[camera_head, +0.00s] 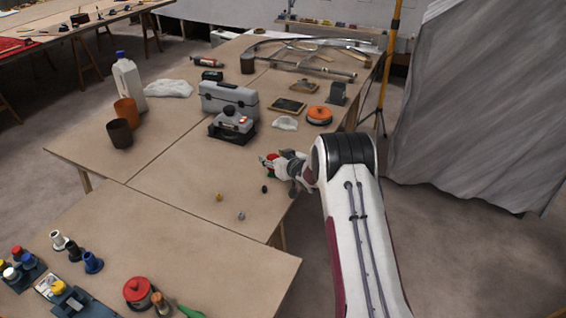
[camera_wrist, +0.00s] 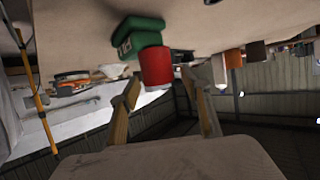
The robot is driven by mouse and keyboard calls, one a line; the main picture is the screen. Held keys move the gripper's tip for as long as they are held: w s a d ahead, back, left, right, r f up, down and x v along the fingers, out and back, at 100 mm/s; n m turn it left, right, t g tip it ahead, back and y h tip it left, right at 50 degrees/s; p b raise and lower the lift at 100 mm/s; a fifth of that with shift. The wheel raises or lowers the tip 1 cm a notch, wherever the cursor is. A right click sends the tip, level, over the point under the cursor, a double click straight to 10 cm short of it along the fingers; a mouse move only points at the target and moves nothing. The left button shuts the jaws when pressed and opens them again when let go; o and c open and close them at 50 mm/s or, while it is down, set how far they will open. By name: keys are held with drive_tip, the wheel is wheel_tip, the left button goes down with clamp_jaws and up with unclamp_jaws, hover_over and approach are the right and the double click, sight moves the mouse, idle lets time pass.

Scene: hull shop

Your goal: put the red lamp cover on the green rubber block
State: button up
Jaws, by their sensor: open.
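The red lamp cover (camera_wrist: 156,67) shows in the wrist view, which is upside down, against the upper face of the green rubber block (camera_wrist: 137,31). It appears to stand on the block, set toward one edge; the exact contact is hard to see. My gripper (camera_wrist: 163,80) is open, with its fingertips apart on either side of the cover's free end and a visible gap on the right. In the head view my gripper (camera_head: 274,164) is low over the table's right edge and largely hides the cover and the block; only bits of red and green show.
A grey toolbox (camera_head: 229,99) and a dark-based grey device (camera_head: 232,125) stand behind and left of my gripper. An orange-red round item (camera_head: 319,115) lies farther back. Small loose pieces, including a yellowish one (camera_head: 219,197), lie in front. The table left of them is mostly clear.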

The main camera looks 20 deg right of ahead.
drive_tip(key=v, duration=1.2)
idle(0.4)
idle(0.6)
drive_tip(key=s+a+r+m+g+h, duration=0.2)
drive_tip(key=s+a+r+g+h, duration=0.15)
drive_tip(key=s+r, duration=1.45)
drive_tip(key=s+a+g, duration=0.1)
drive_tip(key=s+a, duration=0.2)
drive_tip(key=s, duration=0.7)
drive_tip(key=s+a+r+g+y, duration=0.1)
drive_tip(key=s+a, duration=0.2)
drive_tip(key=s, duration=0.7)
drive_tip(key=s+a+g, duration=0.2)
drive_tip(key=s+a, duration=0.2)
drive_tip(key=s, duration=0.7)
drive_tip(key=shift+r+y, duration=0.25)
drive_tip(key=shift+y, duration=0.1)
